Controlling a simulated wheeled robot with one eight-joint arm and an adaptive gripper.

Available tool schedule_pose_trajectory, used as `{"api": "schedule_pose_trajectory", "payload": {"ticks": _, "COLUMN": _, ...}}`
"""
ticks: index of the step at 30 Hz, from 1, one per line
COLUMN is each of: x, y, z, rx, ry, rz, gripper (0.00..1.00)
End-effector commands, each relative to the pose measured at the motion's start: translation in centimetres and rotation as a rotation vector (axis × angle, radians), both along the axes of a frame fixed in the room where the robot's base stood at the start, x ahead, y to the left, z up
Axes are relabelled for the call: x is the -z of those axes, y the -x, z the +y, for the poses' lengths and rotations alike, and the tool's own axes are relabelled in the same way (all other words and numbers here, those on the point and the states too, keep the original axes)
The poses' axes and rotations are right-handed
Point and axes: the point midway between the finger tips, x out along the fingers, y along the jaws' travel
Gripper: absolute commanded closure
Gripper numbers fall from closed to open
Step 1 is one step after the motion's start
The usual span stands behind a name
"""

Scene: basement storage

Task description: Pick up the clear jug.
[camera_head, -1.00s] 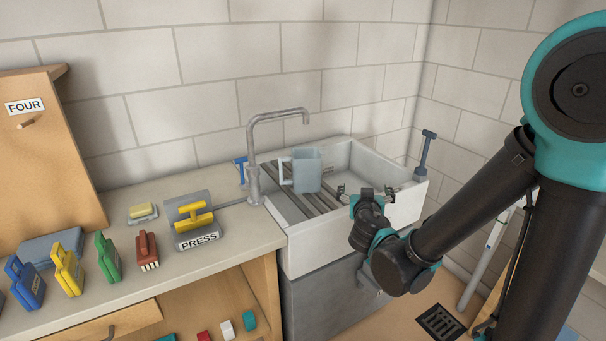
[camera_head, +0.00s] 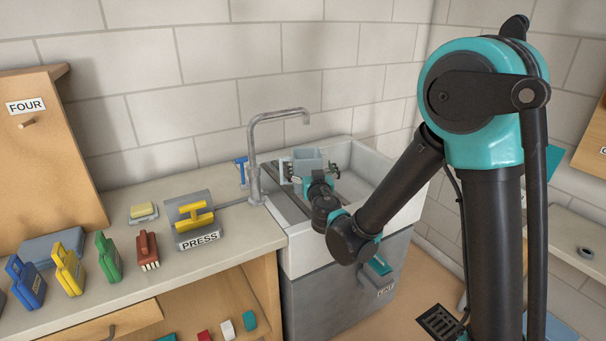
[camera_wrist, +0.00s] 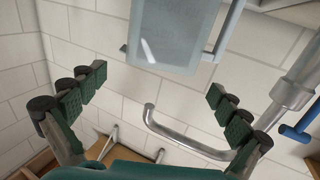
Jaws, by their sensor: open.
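The clear jug (camera_head: 307,156), a pale bluish see-through vessel, is upright at the sink in the head view, its lower part hidden behind my gripper. In the wrist view the jug (camera_wrist: 172,35) is at the top middle, cut off by the upper edge, with its handle (camera_wrist: 226,32) on the right. My gripper (camera_wrist: 157,82) is open and empty, with one finger at the left and one at the right. In the head view my gripper (camera_head: 312,172) is in front of the jug.
The metal faucet (camera_head: 254,160) rises left of the jug, its spout arching above; it also shows in the wrist view (camera_wrist: 290,95). White sink walls (camera_head: 372,158) surround the area.

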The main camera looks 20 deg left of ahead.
Motion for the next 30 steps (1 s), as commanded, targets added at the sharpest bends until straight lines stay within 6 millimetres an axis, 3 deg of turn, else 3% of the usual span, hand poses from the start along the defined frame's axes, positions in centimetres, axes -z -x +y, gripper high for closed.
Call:
{"api": "schedule_pose_trajectory", "payload": {"ticks": 11, "x": 0.0, "y": -2.3, "z": 1.2, "rx": 0.001, "ry": 0.000, "rz": 0.000, "gripper": 0.00}}
{"api": "schedule_pose_trajectory", "payload": {"ticks": 20, "x": 0.1, "y": -5.8, "z": 3.2, "rx": 0.001, "ry": 0.000, "rz": 0.000, "gripper": 0.00}}
{"api": "schedule_pose_trajectory", "payload": {"ticks": 27, "x": 0.1, "y": -6.0, "z": 3.3, "rx": 0.000, "ry": 0.000, "rz": 0.000, "gripper": 0.00}}
{"api": "schedule_pose_trajectory", "payload": {"ticks": 30, "x": 0.1, "y": -6.0, "z": 3.3, "rx": 0.000, "ry": 0.000, "rz": 0.000, "gripper": 0.11}}
